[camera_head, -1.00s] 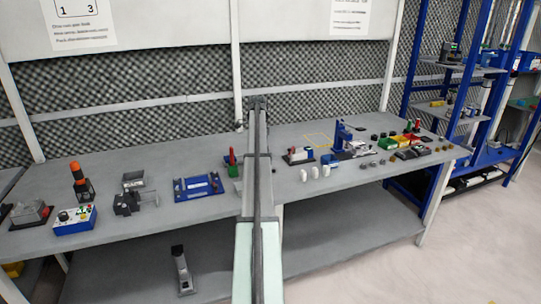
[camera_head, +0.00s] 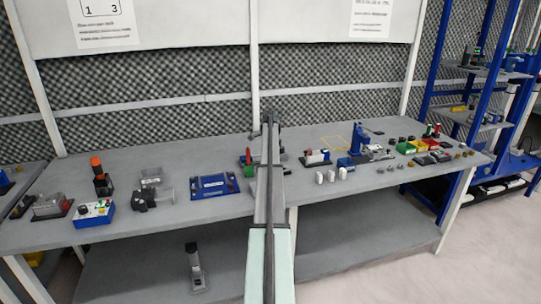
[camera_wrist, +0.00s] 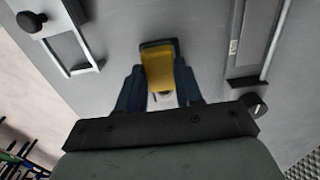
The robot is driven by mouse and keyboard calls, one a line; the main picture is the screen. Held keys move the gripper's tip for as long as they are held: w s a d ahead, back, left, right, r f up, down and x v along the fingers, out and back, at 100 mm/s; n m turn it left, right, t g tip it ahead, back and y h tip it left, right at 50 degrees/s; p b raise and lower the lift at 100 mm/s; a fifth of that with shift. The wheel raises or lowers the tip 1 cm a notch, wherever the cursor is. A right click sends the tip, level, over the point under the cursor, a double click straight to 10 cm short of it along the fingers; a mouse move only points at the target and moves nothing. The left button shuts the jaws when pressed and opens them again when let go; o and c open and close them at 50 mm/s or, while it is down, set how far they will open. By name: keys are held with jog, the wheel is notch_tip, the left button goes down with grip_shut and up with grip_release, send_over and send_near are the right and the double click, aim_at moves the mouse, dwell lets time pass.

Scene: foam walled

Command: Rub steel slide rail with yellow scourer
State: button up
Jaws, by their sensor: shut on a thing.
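My gripper (camera_wrist: 160,88) shows in the wrist view, its two dark blue fingers shut on the yellow scourer (camera_wrist: 158,66). The scourer has a yellow face and a dark edge at its far end. A long grey metal piece with a bright strip along its edge (camera_wrist: 271,42), which looks like the steel slide rail, lies at the upper right of the wrist view, apart from the scourer. I cannot tell the scourer's height over the bench. In the head view my arm hides the gripper and scourer, and I cannot pick out the rail.
A metal frame (camera_wrist: 67,50) with a black knob lies left in the wrist view. On the bench (camera_head: 120,230), a blue fixture (camera_head: 214,186) stands left of my arm; white cylinders (camera_head: 318,178) and coloured bins (camera_head: 420,146) stand right. A foam wall (camera_head: 200,125) closes the back.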

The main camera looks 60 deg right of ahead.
jog(key=shift+f, duration=0.65)
jog(key=shift+s+d+f, duration=0.3)
jog(key=shift+s+d, duration=0.2)
jog(key=shift+c, duration=0.5)
jog(key=shift+s+d, duration=2.1)
jog(key=shift+d, duration=0.05)
jog(key=shift+w+a+r, duration=0.1)
jog(key=shift+w+a, duration=2.55)
jog(key=shift+a, duration=0.1)
jog(key=shift+d+r, duration=0.1)
jog(key=shift+r, duration=3.95)
